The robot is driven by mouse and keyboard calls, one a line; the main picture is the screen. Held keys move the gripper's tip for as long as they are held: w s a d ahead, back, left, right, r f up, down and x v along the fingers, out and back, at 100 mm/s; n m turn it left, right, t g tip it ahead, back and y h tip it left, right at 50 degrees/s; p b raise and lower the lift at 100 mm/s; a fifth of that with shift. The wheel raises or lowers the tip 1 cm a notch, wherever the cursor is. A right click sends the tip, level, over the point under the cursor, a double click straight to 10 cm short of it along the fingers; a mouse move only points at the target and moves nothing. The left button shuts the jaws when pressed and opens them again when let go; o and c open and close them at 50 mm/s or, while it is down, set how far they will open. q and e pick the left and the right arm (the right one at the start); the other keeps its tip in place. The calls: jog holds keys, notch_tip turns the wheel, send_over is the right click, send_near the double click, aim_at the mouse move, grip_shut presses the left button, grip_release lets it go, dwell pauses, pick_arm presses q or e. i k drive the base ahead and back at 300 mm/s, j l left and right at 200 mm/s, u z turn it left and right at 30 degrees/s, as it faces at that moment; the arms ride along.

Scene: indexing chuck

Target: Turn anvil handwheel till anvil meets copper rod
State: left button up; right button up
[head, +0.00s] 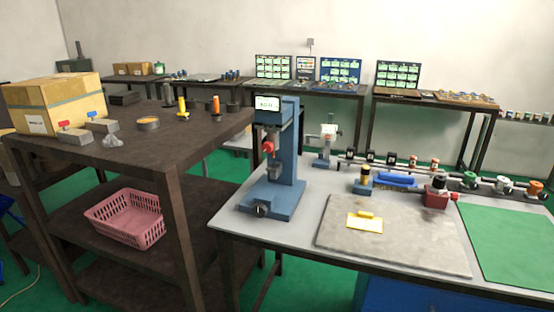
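A blue bench stand (288,165) with a small lit display (267,103) stands upright at the left end of the grey table. It carries a red round part (268,147) on its front and a grey cylindrical part (273,172) below that. A dark round knob (261,210) sits at the front of its base. I cannot tell which of these is the anvil handwheel or the anvil. No copper rod can be made out at this size. Neither of my grippers shows in the head view.
The grey table (320,180) also bears a stained plate (400,245) with a yellow card (365,223), a red block (437,195), a green mat (515,245) and a rail of small fittings. A brown shelf (190,135) at left holds a carton (55,103) and a pink basket (125,217).

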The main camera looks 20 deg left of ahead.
aim_at(259, 210)
jog(key=i+j, duration=0.1)
jog(key=j, duration=0.3)
jog(key=i+j, duration=0.15)
jog(key=j, duration=0.25)
jog(key=i+j, duration=0.1)
jog(key=j, duration=0.3)
jog(key=i+j, duration=0.1)
jog(key=j, duration=0.3)
